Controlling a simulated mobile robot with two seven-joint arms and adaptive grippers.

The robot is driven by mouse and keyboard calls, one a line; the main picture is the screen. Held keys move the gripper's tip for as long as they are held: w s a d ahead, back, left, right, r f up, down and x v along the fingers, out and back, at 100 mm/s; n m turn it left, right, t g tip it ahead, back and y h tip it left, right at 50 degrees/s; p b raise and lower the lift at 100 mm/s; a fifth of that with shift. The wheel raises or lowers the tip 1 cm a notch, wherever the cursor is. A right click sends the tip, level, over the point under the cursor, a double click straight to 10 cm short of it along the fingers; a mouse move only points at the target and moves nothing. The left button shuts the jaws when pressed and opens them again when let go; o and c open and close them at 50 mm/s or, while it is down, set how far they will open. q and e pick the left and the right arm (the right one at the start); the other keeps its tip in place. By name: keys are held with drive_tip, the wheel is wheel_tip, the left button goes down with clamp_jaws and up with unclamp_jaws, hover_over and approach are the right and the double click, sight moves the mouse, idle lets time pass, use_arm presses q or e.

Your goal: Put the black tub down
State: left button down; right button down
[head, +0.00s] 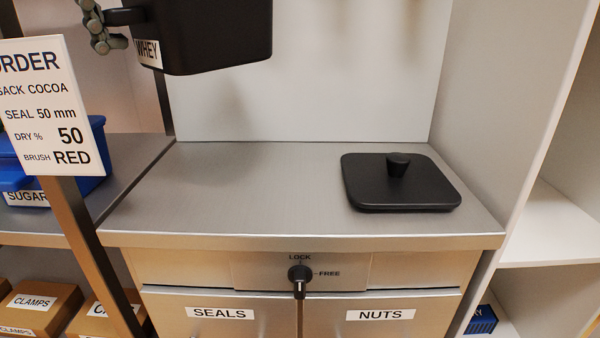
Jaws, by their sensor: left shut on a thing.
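The black tub (215,38) hangs in the air at the top left of the head view, above the steel counter (250,190). It carries a label reading WHEY, and its top is cut off by the frame edge. My left gripper (112,18) is at the tub's left side, shut on a dark part that sticks out there. A black lid (400,184) with a round knob lies flat on the right part of the counter. My right gripper is not in view.
The counter's left and middle are clear. A sign on a post (50,110) stands at the front left. A blue bin (95,160) labelled SUGAR sits on the left shelf. A knob (300,275) marked LOCK and FREE is below the counter edge. A white wall panel (490,90) bounds the right.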

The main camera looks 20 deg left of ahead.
use_arm(q)
wheel_tip(320, 180, down, 14)
drive_tip(key=shift+w+r+b, duration=0.1)
drive_tip(key=shift+b, duration=0.25)
wheel_tip(320, 180, down, 4)
drive_tip(key=shift+f, duration=0.35)
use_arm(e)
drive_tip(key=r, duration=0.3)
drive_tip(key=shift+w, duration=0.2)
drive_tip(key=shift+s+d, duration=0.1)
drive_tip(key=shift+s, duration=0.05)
use_arm(q)
drive_tip(key=c, duration=1.6)
unclamp_jaws()
drive_tip(key=o, duration=0.5)
drive_tip(key=shift+o, duration=0.2)
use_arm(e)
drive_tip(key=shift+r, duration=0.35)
